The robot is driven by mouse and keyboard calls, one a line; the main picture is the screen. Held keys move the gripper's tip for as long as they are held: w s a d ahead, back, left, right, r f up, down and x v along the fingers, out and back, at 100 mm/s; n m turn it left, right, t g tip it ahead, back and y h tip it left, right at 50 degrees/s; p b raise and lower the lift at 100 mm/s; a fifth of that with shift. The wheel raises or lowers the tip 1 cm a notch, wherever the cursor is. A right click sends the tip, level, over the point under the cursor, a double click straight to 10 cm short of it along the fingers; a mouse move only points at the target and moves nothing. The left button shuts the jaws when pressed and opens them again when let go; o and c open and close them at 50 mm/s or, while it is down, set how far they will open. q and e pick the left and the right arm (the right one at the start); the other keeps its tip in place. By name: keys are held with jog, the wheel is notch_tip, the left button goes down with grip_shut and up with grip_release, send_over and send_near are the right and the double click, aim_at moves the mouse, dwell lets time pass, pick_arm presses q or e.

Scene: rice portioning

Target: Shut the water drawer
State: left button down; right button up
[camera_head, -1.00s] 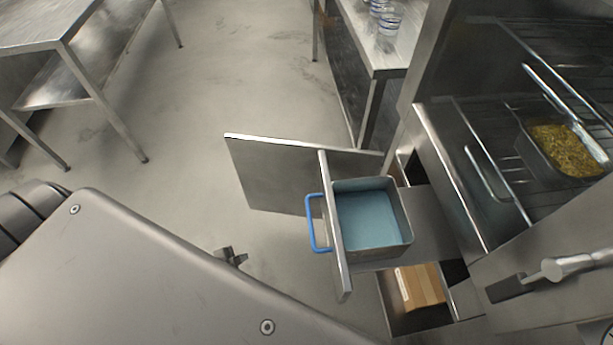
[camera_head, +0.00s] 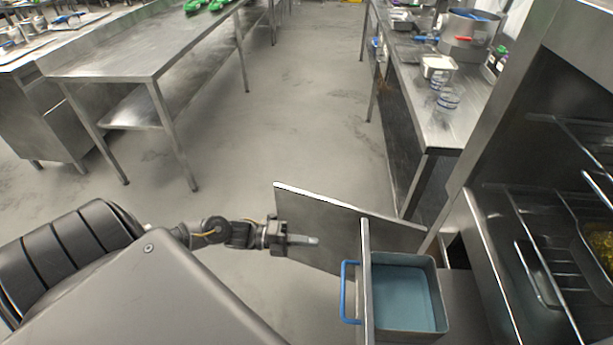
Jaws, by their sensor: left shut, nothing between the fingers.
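The water drawer (camera_head: 408,297) is pulled out at the lower right, a steel box with blue water in it. Its flat front panel (camera_head: 366,270) carries a blue handle (camera_head: 345,292) on the left side. An open steel door panel (camera_head: 345,228) stands behind it. My left gripper (camera_head: 314,241) is shut and empty, to the left of the drawer. Its fingers point right, in front of the door panel in the picture and above the blue handle; I cannot tell whether they touch the panel. My right gripper is not in view.
The oven (camera_head: 520,235) with wire racks and a food pan (camera_head: 600,243) stands at the right. A steel counter (camera_head: 425,108) with glasses (camera_head: 448,97) runs along the back right. A steel table (camera_head: 150,50) stands at the upper left. The floor (camera_head: 300,120) between is clear.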

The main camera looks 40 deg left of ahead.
aim_at(358, 246)
pick_arm(q)
jog(key=p+x, duration=0.2)
jog(key=x, duration=0.7)
jog(key=shift+w+d+r+p, duration=0.1)
jog(key=shift+w+p, duration=0.05)
jog(key=shift+p, duration=0.15)
jog(key=shift+w+d, duration=0.25)
jog(key=shift+d, duration=0.2)
